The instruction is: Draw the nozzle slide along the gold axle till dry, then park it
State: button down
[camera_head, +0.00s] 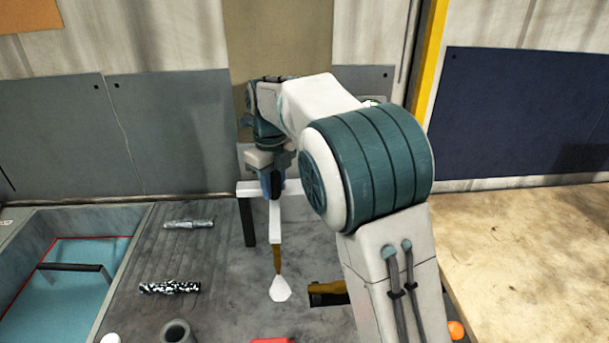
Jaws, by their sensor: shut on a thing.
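My gripper (272,188) is at the upper middle, pointing down, shut on the nozzle slide at the top of its white arm (275,222). The fingers hide the grip itself. A brown nozzle (277,259) hangs below the white arm and ends in a pale, cone-shaped plume (280,290). The gold axle (330,292) lies to the right of the plume, with dark parts around it. My arm hides its right end. The plume appears left of the axle's visible end; I cannot tell whether they touch.
A silver axle (190,224) and a black-and-white speckled axle (170,287) lie on the grey bed to the left. A grey cup (177,333) and a red object (270,341) are at the front. A blue basin (75,300) is at far left. An orange ball (456,330) is right of my arm.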

jog(key=shift+s+a+r+p, duration=0.1)
jog(key=shift+a+p, duration=0.2)
jog(key=shift+a, duration=1.45)
jog(key=c, duration=1.1)
grip_release()
jog(key=shift+a, duration=0.15)
notch_tip(320, 180, up, 14)
jog(key=shift+f, duration=0.15)
